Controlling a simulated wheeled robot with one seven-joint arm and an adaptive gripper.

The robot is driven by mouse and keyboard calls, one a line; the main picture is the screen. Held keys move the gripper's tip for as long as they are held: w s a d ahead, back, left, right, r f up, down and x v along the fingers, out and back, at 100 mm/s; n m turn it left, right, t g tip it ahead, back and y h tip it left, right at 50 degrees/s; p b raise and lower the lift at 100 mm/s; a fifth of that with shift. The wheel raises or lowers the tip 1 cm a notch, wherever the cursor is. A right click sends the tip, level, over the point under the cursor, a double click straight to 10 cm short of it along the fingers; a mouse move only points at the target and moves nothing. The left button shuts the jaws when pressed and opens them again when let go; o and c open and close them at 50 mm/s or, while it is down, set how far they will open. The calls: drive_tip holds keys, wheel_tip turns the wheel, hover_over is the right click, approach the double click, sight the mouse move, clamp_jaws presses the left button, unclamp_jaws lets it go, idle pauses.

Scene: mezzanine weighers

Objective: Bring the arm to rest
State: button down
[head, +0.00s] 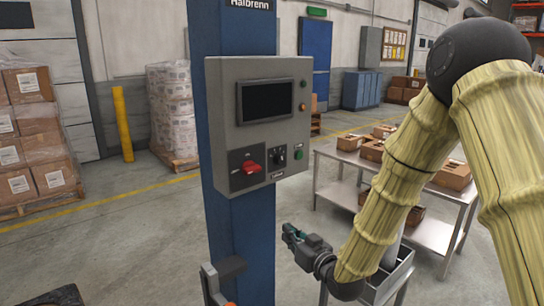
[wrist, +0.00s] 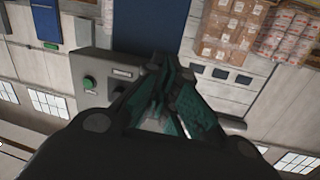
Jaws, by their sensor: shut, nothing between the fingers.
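My gripper (head: 291,234) is at the end of my arm, low and just right of the blue column (head: 240,222) in the head view. In the wrist view my gripper (wrist: 160,62) shows its green-lined fingers brought together with nothing held. The arm, in a yellowish ribbed cover, reaches in from the right and bends downward. The gripper looks apart from the box.
A steel table (head: 337,191) with several open cardboard boxes stands at right, behind my arm. A grey bin (head: 393,284) is below the forearm. Stacked boxes (head: 30,135) and a wrapped pallet (head: 173,110) stand at left. The floor left of the column is mostly clear.

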drive_tip(key=s+d+f+m+g+h+p, duration=0.25)
drive_tip(key=s+d+f+g, duration=0.2)
drive_tip(key=s+f, duration=0.7)
drive_tip(key=s+d+f+m+g+h+p, duration=0.1)
drive_tip(key=s+d+f+g+h, duration=0.4)
drive_tip(key=f, duration=1)
drive_tip(key=s+d+f+g, duration=0.1)
drive_tip(key=s+d+f, duration=0.1)
drive_tip(key=s, duration=0.8)
drive_tip(key=s+d+f+m+g+h+p, duration=0.1)
drive_tip(key=s+d+f+g, duration=0.1)
drive_tip(key=s, duration=0.8)
drive_tip(key=s+d+f+m+g+p, duration=0.1)
drive_tip(key=s+d+f, duration=0.3)
drive_tip(key=s, duration=0.6)
drive_tip(key=shift+f+g, duration=0.5)
drive_tip(key=shift+g, duration=0.15)
